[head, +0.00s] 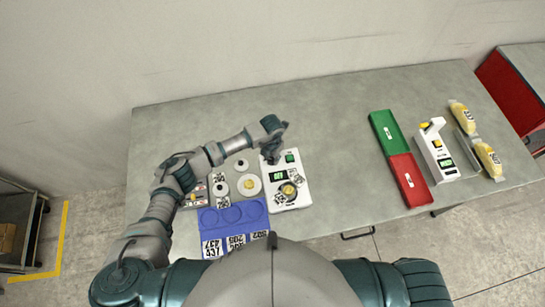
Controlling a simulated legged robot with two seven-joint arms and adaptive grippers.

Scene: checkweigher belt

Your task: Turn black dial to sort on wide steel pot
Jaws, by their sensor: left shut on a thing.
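A white control box (303,187) stands on the grey table, with a lit green display (279,176), a green button (290,158) and a round metallic part (288,190) near its front. My left gripper (271,156) reaches in from the left over the back left corner of this box. It is shut on a small dark part there, which looks like the black dial; the fingers hide most of it, so its setting cannot be read. No wide steel pot can be clearly made out; a pale round dish (249,184) lies left of the box. My right gripper is out of view.
A blue board (233,216) with number cards lies in front. Green (385,129) and red (408,180) trays, a white device (436,155) and yellow-filled packs (488,160) stand at right. The table between box and trays is clear.

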